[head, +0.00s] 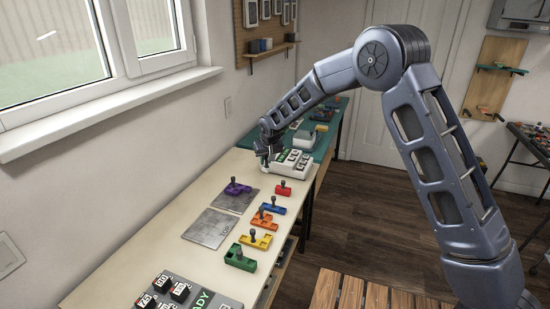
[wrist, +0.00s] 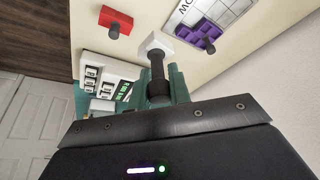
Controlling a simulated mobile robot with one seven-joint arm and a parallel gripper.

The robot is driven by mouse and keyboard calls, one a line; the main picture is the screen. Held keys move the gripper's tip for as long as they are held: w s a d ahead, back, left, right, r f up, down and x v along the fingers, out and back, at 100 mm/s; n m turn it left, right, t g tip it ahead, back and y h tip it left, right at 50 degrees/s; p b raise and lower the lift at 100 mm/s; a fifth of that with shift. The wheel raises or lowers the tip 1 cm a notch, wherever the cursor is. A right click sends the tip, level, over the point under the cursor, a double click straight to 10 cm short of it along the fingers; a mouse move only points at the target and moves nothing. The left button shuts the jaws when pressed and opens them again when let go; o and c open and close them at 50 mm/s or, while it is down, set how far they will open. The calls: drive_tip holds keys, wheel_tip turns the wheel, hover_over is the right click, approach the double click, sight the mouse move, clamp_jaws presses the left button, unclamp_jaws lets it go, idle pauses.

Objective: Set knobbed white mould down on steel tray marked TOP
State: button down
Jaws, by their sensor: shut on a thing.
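The white mould (wrist: 157,43) hangs by its dark knob (wrist: 158,84) from my gripper (wrist: 160,90) in the wrist view. The fingers are shut on the knob. In the head view my gripper (head: 265,157) is over the far part of the bench, beside a white panel; the mould cannot be made out there. A steel tray (head: 206,232), whose small marking looks like TOP, lies bare nearer on the bench. A second steel tray (head: 240,206), just beyond it, bears a purple mould (head: 236,188); in the wrist view this tray (wrist: 222,10) shows part of its lettering.
Red (head: 283,188), blue (head: 268,209), orange (head: 263,223), yellow (head: 256,241) and green (head: 241,262) knobbed moulds line the bench's right side. The white panel (head: 293,165) stands at the far end. A grey board with dark blocks (head: 180,291) lies at the near end.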

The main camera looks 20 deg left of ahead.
drive_tip(key=s+a+f+m+h, duration=0.35)
drive_tip(key=s+a+m, duration=0.55)
drive_tip(key=s, duration=0.6)
drive_tip(key=s+a+f+m+h, duration=0.2)
drive_tip(key=s+a+f+m, duration=0.35)
drive_tip(key=s+a, duration=0.7)
drive_tip(key=shift+m+t, duration=0.3)
drive_tip(key=shift+m, duration=0.35)
drive_tip(key=shift+s+d+f, duration=0.25)
drive_tip(key=shift+s+f, duration=0.05)
drive_tip(key=shift+f, duration=1)
drive_tip(key=shift+s+d+f, duration=0.25)
drive_tip(key=shift+s+f, duration=0.05)
drive_tip(key=shift+f, duration=0.95)
drive_tip(key=shift+s+d+f, duration=0.25)
drive_tip(key=shift+s+f, duration=0.05)
drive_tip(key=shift+f, duration=1)
drive_tip(key=shift+f, duration=0.45)
drive_tip(key=c, duration=1.2)
unclamp_jaws()
drive_tip(key=v, duration=1)
drive_tip(key=shift+a+r, duration=0.2)
drive_tip(key=shift+r, duration=0.15)
